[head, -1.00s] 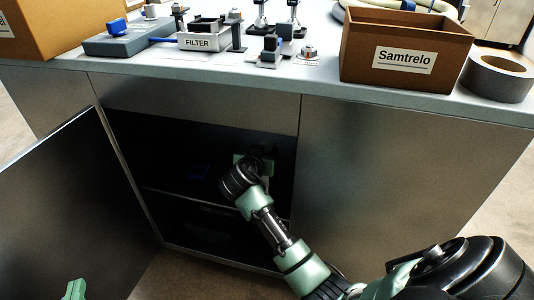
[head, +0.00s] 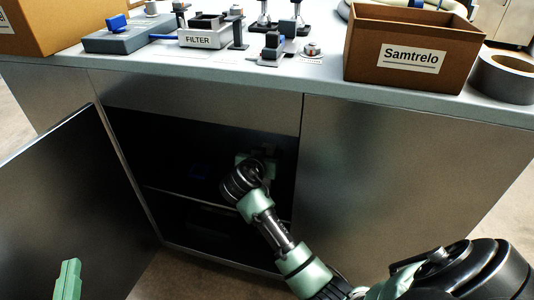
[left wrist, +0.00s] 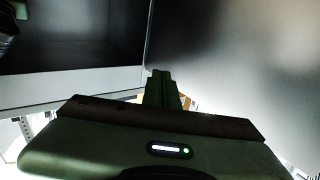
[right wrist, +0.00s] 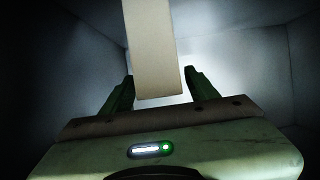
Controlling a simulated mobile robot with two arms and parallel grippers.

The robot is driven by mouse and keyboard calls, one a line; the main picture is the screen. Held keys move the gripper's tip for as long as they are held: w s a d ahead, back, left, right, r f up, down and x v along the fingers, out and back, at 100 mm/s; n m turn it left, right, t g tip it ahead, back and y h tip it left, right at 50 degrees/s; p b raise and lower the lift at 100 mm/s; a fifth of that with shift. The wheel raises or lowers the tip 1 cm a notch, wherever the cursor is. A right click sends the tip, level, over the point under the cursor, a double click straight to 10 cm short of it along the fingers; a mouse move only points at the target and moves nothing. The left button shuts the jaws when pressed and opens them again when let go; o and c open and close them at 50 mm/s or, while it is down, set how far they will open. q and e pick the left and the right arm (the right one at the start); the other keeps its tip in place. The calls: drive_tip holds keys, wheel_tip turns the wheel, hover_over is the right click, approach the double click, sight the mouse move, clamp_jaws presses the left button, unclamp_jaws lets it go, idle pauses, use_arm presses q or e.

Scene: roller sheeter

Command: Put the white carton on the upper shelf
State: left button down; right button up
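The white carton (right wrist: 154,50) shows in the right wrist view as a pale, slightly tilted block whose lower end lies between my right fingers. My right gripper (right wrist: 160,78) has its fingers spread on either side of it, with a narrow gap visible at the right finger. In the head view my right gripper (head: 258,160) reaches into the upper compartment of the dark cabinet, above the shelf (head: 180,198); the carton cannot be made out there. My left gripper (head: 68,278) is low at the left, empty; its fingers are together in the left wrist view (left wrist: 160,88).
The cabinet door (head: 70,200) stands open at the left. On the countertop are a cardboard box labelled Samtrelo (head: 380,70), a tape roll (head: 505,75), a FILTER tray (head: 200,38) and small devices.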

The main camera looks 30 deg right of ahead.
idle(0.3)
drive_tip(key=shift+r, duration=0.2)
drive_tip(key=p+v, duration=0.3)
drive_tip(key=v, duration=0.9)
drive_tip(key=s+a+f+n+y, duration=0.3)
drive_tip(key=s+f+n+y, duration=0.2)
drive_tip(key=f, duration=0.2)
use_arm(q)
drive_tip(key=s+a+f+g+y, duration=0.1)
drive_tip(key=s+f+g, duration=0.2)
drive_tip(key=f, duration=0.3)
drive_tip(key=s+a+f+g+y, duration=0.1)
drive_tip(key=s+a+f+g, duration=0.1)
drive_tip(key=f, duration=0.4)
drive_tip(key=s+g, duration=0.1)
drive_tip(key=g, duration=0.1)
drive_tip(key=shift+a+g, duration=0.15)
drive_tip(key=shift+g, duration=0.15)
use_arm(e)
drive_tip(key=s+a+n+t+y, duration=0.1)
drive_tip(key=s+a+n+y, duration=0.6)
drive_tip(key=s+a, duration=0.2)
drive_tip(key=shift+s+a+f, duration=0.15)
drive_tip(key=shift+s+f, duration=0.2)
drive_tip(key=shift+s, duration=0.45)
use_arm(q)
drive_tip(key=shift+r, duration=0.1)
